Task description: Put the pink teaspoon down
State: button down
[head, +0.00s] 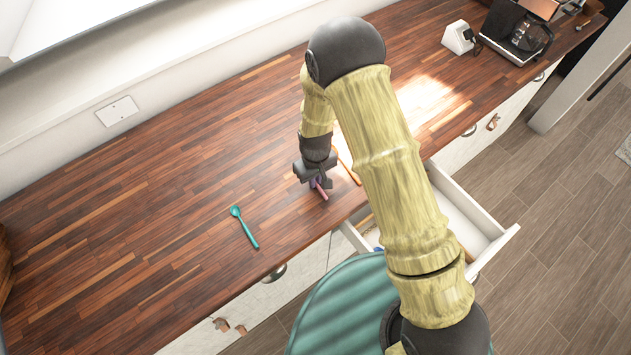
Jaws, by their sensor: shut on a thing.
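My gripper (316,180) is low over the wooden counter (150,220), close to its front edge. It is shut on the pink teaspoon (322,191), whose handle end shows below the jaws. The rest of the spoon is hidden by the gripper. I cannot tell whether the spoon touches the counter.
A teal spoon (245,228) lies on the counter to the left. An orange-brown utensil (347,167) lies just right of my gripper, partly behind my arm. An open drawer (478,222) juts out below the counter. A coffee machine (518,35) stands at the far right. The left counter is mostly clear.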

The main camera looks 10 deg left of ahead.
notch_tip(320, 180, up, 10)
jog(key=b, duration=0.3)
dwell(0.4)
dwell(0.4)
jog(key=w+d+m, duration=0.6)
jog(key=d, duration=0.7)
jog(key=w+d+m, duration=0.6)
jog(key=w+d, duration=0.1)
jog(key=d, duration=0.6)
jog(key=shift+d+r, duration=0.2)
jog(key=shift+r, duration=0.15)
jog(key=shift+w+a, duration=0.1)
